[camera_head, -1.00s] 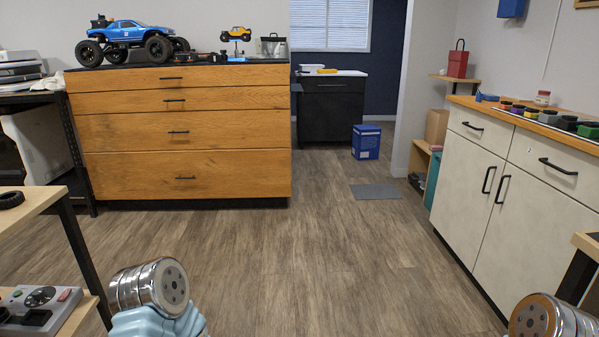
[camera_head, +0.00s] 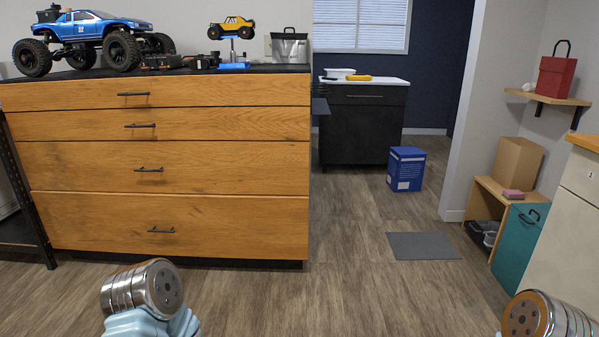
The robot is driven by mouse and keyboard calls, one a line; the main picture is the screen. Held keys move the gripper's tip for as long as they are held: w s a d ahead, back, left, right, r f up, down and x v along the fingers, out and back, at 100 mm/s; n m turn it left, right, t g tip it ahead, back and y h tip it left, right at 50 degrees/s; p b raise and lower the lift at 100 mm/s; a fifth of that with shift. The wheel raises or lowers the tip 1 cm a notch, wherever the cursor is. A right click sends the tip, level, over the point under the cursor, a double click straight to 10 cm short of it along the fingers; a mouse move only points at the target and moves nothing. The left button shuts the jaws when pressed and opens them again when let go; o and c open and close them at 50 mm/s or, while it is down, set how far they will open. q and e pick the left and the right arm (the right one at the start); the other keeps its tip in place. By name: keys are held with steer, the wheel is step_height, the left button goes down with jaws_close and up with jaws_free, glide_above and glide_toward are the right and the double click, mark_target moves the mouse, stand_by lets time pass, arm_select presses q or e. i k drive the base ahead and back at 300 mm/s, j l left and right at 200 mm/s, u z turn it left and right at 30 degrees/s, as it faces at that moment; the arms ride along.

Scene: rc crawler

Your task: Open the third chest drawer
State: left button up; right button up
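The wooden chest (camera_head: 240,126) stands ahead at the left, with several drawers stacked one above another and dark bar handles. The third drawer from the top (camera_head: 225,166) is closed, and its handle (camera_head: 149,169) sits left of the middle. All the other drawers look closed too. Parts of my two arms show at the bottom left and bottom right, well short of the chest. Neither gripper's fingers are in view.
A blue box (camera_head: 405,169) and a grey mat (camera_head: 424,246) are on the floor at the right. The wooden floor before the chest is clear.

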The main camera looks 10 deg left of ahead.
mark_target(200, 167)
steer(key=i+j+z, duration=0.2)
steer(key=i+j, duration=0.7)
steer(key=j, duration=0.15)
